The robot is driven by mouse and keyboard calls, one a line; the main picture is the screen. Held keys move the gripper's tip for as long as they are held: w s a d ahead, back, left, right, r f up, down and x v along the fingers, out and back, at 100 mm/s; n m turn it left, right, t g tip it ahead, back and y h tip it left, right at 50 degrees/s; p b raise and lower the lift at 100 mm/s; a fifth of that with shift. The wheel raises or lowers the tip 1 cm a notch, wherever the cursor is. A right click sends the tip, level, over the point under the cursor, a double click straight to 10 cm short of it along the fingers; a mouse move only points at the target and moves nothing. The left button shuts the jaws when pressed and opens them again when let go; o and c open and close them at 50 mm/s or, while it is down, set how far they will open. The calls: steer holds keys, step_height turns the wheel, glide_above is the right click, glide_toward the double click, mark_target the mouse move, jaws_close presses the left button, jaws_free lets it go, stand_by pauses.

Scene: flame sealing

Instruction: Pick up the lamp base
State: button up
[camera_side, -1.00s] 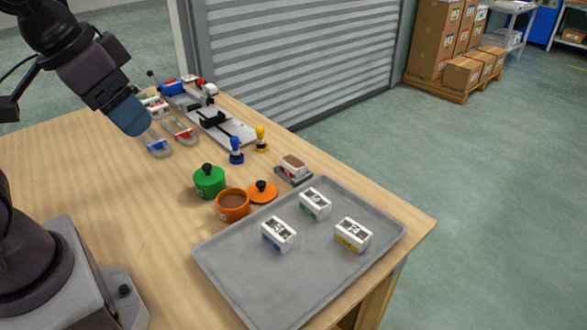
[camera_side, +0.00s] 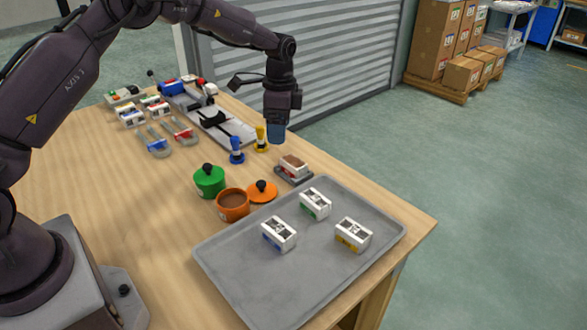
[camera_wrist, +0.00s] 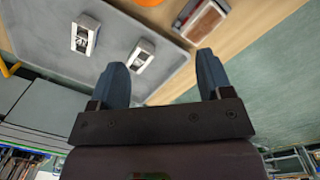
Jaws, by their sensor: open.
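No object in view is clearly recognisable as a lamp base. My gripper (camera_side: 277,133) is above the table's far right edge, behind the block on a dark base (camera_side: 293,168). In the side view it is right of a yellow knobbed piece (camera_side: 261,140) and a blue one (camera_side: 236,151). In the wrist view my gripper (camera_wrist: 160,64) is open, fingers apart with nothing between them. The block on a dark base shows at the upper right of that view (camera_wrist: 202,20). A lidded green pot (camera_side: 209,182) and an open orange pot (camera_side: 233,206) stand farther left.
The grey tray (camera_side: 290,290) holds three white labelled boxes (camera_side: 315,204). The orange lid (camera_side: 262,191) lies beside the orange pot. A slide device (camera_side: 222,124) and U-shaped clamps (camera_side: 155,147) stand at the back.

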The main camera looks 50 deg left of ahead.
mark_target(294, 161)
steer(key=w+a+f+m, duration=0.1)
steer(key=w+a+m, duration=0.1)
steer(key=w+m, duration=0.5)
steer(key=shift+m+t, duration=0.3)
steer(key=shift+m, duration=0.5)
steer(key=f, duration=0.4)
steer(key=s+f, duration=0.1)
steer(key=f, duration=0.1)
steer(key=shift+s+d+f, duration=0.1)
steer(key=shift+d+f, duration=0.05)
steer(key=shift+f, duration=0.1)
steer(key=f, duration=0.6)
steer(key=shift+w+a+f, duration=0.2)
steer(key=shift+a, duration=0.05)
steer(key=c, duration=1)
